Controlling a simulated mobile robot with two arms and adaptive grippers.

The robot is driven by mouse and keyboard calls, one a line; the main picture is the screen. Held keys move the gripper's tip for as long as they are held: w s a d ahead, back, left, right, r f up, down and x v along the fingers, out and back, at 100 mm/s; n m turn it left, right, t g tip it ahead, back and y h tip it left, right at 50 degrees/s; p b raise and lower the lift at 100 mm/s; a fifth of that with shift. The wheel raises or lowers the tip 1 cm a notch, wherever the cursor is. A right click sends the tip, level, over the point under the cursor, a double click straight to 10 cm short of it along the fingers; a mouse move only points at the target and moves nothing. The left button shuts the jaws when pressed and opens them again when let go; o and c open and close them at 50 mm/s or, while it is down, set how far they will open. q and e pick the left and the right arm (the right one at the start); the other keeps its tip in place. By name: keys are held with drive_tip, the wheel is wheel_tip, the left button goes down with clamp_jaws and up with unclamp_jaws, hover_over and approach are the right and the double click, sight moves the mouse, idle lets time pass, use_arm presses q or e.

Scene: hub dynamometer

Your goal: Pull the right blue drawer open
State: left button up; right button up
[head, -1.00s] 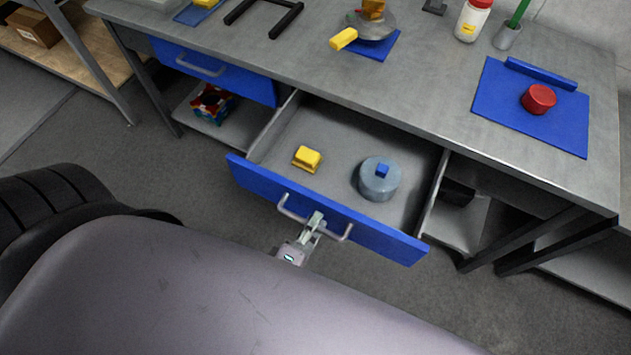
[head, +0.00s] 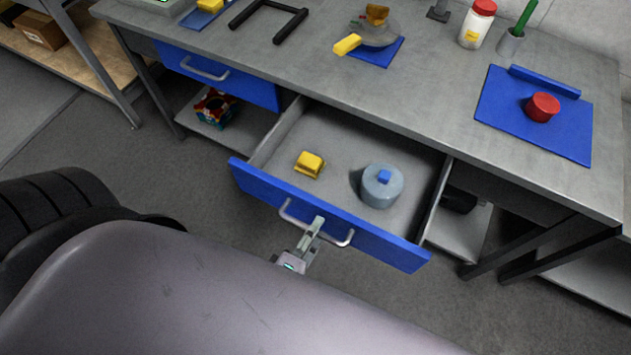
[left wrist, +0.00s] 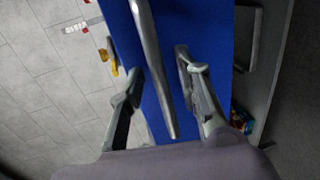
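The right blue drawer (head: 385,246) stands open under the bench, with a yellow block (head: 309,164) and a grey round weight with a blue top (head: 382,187) inside. Its metal bar handle (head: 341,241) is on the front face. My left gripper (head: 316,225) is at the middle of this handle. In the left wrist view its fingers (left wrist: 158,65) are spread on either side of the handle (left wrist: 157,75), with gaps visible, in front of the blue face (left wrist: 205,25). My right gripper is not in view.
The left blue drawer (head: 235,85) is shut. The grey bench top (head: 430,105) carries a blue mat with a red cylinder (head: 542,107), a white jar (head: 477,27) and other items. A lower shelf (head: 462,230) is at right. Floor shows in front of the drawer.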

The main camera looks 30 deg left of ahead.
use_arm(q)
drive_tip(key=v, duration=1.1)
drive_tip(key=shift+s, duration=0.1)
